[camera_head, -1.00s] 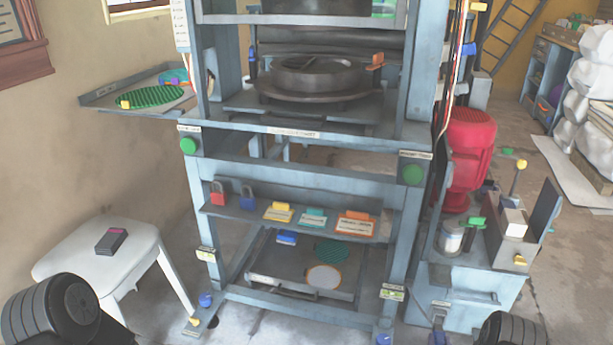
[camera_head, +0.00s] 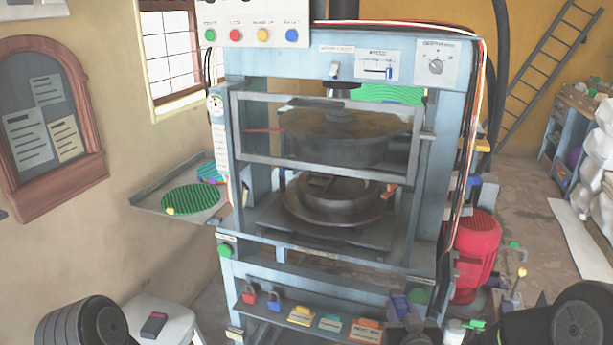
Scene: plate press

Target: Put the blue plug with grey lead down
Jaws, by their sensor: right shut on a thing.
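My right gripper (camera_head: 402,316) comes in at the lower right of the head view, in front of the press's right post. It is shut on a small blue piece, the blue plug (camera_head: 399,304), which stands up above the dark jaws. The plug's grey lead cannot be made out. The plug shows just left of the green round button on the post; I cannot tell whether it touches the press. My left gripper is out of view; only a dark part of my left arm shows at the lower left.
The press (camera_head: 455,95) fills the middle, with a guard frame before its round plates. Its low shelf (camera_head: 262,309) carries padlocks and tags. A side tray (camera_head: 143,206) juts out left, a white stool (camera_head: 178,323) stands below, and a red motor (camera_head: 478,255) stands right.

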